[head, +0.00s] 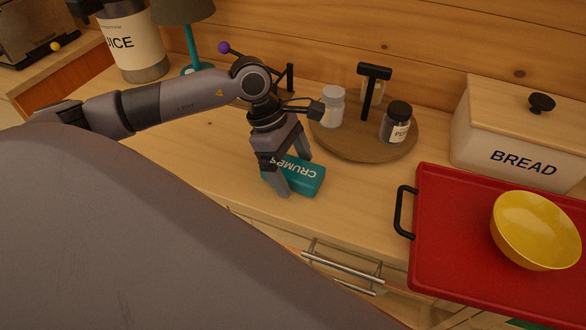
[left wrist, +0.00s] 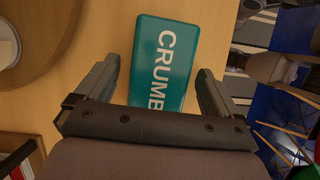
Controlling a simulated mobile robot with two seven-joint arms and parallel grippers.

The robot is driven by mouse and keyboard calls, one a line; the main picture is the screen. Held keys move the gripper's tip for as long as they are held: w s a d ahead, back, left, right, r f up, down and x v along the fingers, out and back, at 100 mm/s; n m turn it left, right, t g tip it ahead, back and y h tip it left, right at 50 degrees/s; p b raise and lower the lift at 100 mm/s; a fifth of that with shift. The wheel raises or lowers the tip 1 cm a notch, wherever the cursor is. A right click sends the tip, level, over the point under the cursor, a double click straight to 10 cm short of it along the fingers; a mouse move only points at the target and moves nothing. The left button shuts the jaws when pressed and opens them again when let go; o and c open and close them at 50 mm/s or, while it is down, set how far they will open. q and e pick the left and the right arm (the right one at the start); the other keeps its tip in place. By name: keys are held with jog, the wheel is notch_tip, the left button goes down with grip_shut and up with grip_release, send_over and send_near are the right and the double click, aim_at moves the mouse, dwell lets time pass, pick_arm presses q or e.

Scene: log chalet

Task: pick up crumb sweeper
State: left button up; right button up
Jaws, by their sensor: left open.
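The crumb sweeper is a teal box-like thing with white "CRUMBS" lettering (head: 308,176). It lies on the wooden counter near its front edge in the head view. My left gripper (head: 287,173) is open above it, pointing down, and covers its left part. In the left wrist view the crumb sweeper (left wrist: 165,62) lies between the two open fingers (left wrist: 158,82), with its near end hidden behind the gripper's body. I cannot tell whether the fingers touch it. My right gripper is not in view.
A round wooden tray (head: 357,148) with a white shaker, a pepper jar and a black-handled stand is behind. A red tray (head: 455,230) with a yellow bowl (head: 535,228) and a bread bin (head: 515,130) are at right. A juice container (head: 135,45) and teal lamp stand back left.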

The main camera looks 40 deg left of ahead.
aim_at(292, 167)
pick_arm(q)
jog(key=shift+d+f, duration=0.1)
jog(key=shift+f, duration=0.05)
jog(key=c, duration=1.1)
notch_tip(292, 167, up, 20)
jog(key=shift+r+b, duration=0.1)
jog(key=shift+b, duration=0.35)
jog(key=o, duration=0.3)
jog(key=shift+c, duration=0.7)
